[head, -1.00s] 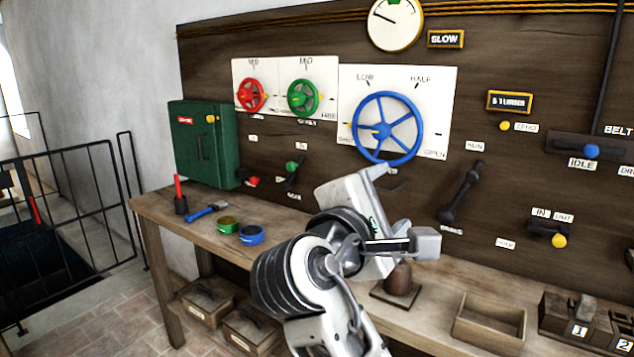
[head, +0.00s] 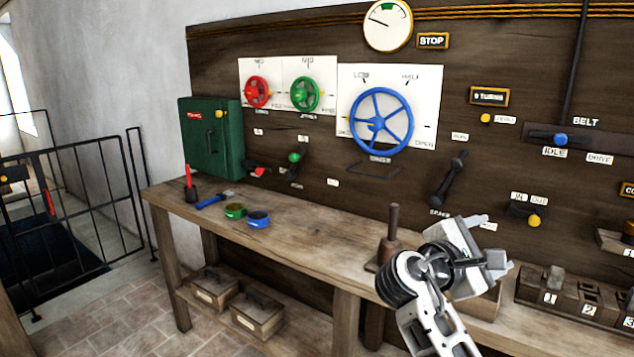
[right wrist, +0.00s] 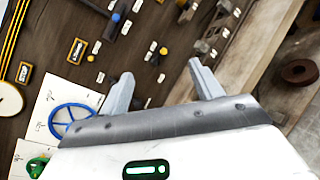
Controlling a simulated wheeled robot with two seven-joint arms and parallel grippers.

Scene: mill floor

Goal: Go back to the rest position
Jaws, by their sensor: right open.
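My right gripper (head: 490,262) is above the right part of the wooden bench, in front of the panel and clear of the controls. In the right wrist view its two fingers (right wrist: 163,88) stand apart with nothing between them. The blue handwheel (head: 381,122) is on the panel to its upper left, and it also shows in the right wrist view (right wrist: 70,119). The black brake lever (head: 448,180) is on the panel behind and above the gripper. My left gripper is not in view.
The bench (head: 300,240) holds a green tin (head: 235,211), a blue tin (head: 258,220) and a brown handled block (head: 390,245). A wooden box partly hides behind my right arm. A green cabinet (head: 212,140) hangs at left. A black railing (head: 90,200) stands at far left.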

